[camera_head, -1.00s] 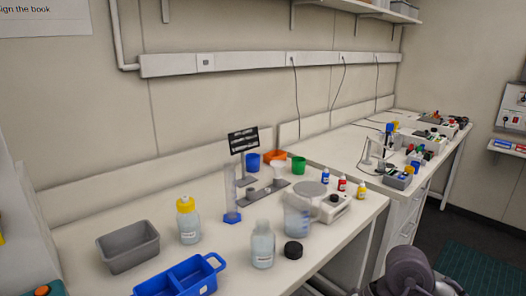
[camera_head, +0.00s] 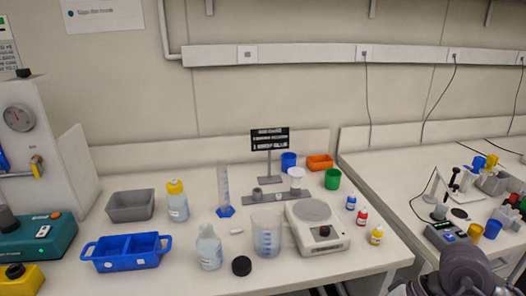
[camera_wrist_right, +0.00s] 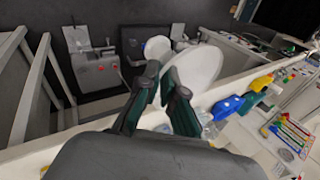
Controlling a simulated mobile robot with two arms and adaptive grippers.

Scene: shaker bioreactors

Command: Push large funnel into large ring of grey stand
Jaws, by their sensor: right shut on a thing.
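In the head view the grey stand (camera_head: 286,199) lies flat at the back of the bench. A small white funnel-like piece (camera_head: 296,175) stands at its right part and a small grey piece (camera_head: 257,194) at its left part. In the right wrist view my right gripper (camera_wrist_right: 160,76) is shut at its tips on a wide white round thing, which looks like the large funnel (camera_wrist_right: 198,68). Its exact grip point is hard to see. In the head view only part of my right arm shows at the lower right; the gripper there is out of frame. My left gripper is not in view.
A balance (camera_head: 318,232), a beaker (camera_head: 266,235) and a clear bottle (camera_head: 209,247) stand in front of the stand. A measuring cylinder (camera_head: 224,190), a sign (camera_head: 269,141), blue (camera_head: 288,161) and green cups (camera_head: 333,179) stand close around it. Small dropper bottles (camera_head: 361,216) are at right.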

